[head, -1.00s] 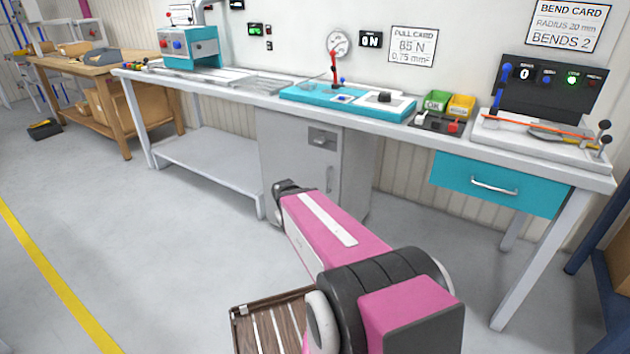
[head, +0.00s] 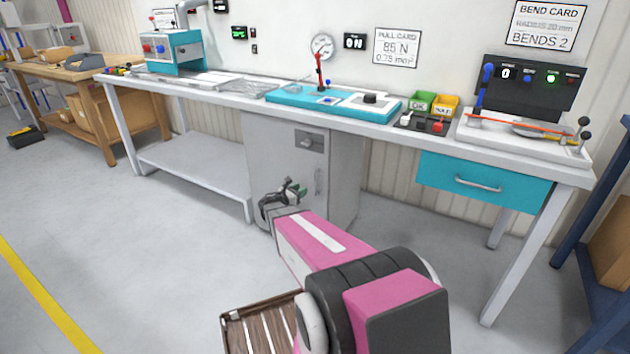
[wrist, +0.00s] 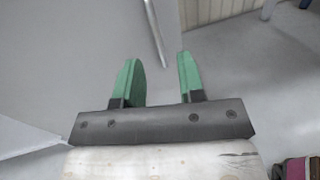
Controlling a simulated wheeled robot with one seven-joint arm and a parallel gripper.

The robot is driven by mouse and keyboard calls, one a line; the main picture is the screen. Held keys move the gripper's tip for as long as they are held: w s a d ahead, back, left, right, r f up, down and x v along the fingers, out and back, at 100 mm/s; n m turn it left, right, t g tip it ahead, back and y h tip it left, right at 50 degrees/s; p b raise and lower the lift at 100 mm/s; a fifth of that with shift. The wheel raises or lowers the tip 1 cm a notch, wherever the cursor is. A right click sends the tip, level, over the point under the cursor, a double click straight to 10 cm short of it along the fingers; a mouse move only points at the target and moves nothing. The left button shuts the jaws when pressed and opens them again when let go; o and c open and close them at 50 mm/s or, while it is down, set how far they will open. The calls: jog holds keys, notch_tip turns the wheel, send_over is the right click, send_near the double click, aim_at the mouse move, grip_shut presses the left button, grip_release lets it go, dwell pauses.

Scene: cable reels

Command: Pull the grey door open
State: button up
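The grey door (head: 285,165) is the front of the grey cabinet under the long bench, and it looks closed. Its upright bar handle (head: 318,180) is near the door's right side. My gripper (head: 292,188) is in front of the door, to the left of the handle in the head view. In the wrist view my gripper (wrist: 158,75) has its two green fingers spread, with nothing held. The handle (wrist: 156,35) shows there ahead of the fingers, its lower end lying between the tips in the picture. I cannot tell how far off it is.
The bench top (head: 235,98) overhangs the cabinet. A low shelf (head: 190,165) is left of the cabinet, and a teal drawer (head: 480,182) is to the right. The grey floor (head: 130,240) in front is clear on the left.

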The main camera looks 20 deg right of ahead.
aim_at(315, 179)
jog(key=shift+n+t, duration=0.4)
jog(key=x, duration=1.1)
jog(key=shift+w+a, duration=0.15)
jog(key=shift+w, duration=0.15)
grip_shut()
